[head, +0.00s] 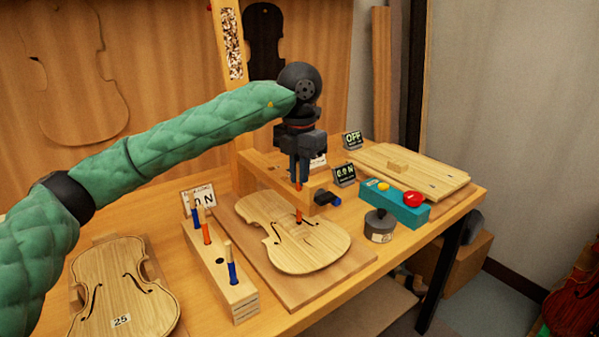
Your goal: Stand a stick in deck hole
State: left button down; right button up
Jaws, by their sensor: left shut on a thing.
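My left gripper (300,178) is shut on an orange-red stick (298,200) and points straight down over the violin deck. The stick is upright. Its lower end meets the pale wooden violin deck (275,213) near its middle in the picture; I cannot tell whether it is in a hole or just above the surface. The deck lies flat on a brown board (325,289) and has dark f-holes. A wooden stick block (236,295) to its left holds a red stick (207,233) and blue-ended sticks, one at the front (232,272). My right gripper is not in view.
Another violin plate marked 25 (118,290) lies at the front left. A teal box with a red button (397,206), a dark round pot (379,228) and small display signs (352,139) stand right of the deck. Flat boards (440,170) lie at the back right.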

pick_arm(q)
jog(key=shift+f+b, duration=0.35)
jog(key=shift+f, duration=0.2)
jog(key=c, duration=1.4)
grip_release()
jog(key=shift+r+b, duration=0.3)
jog(key=shift+r, duration=3.65)
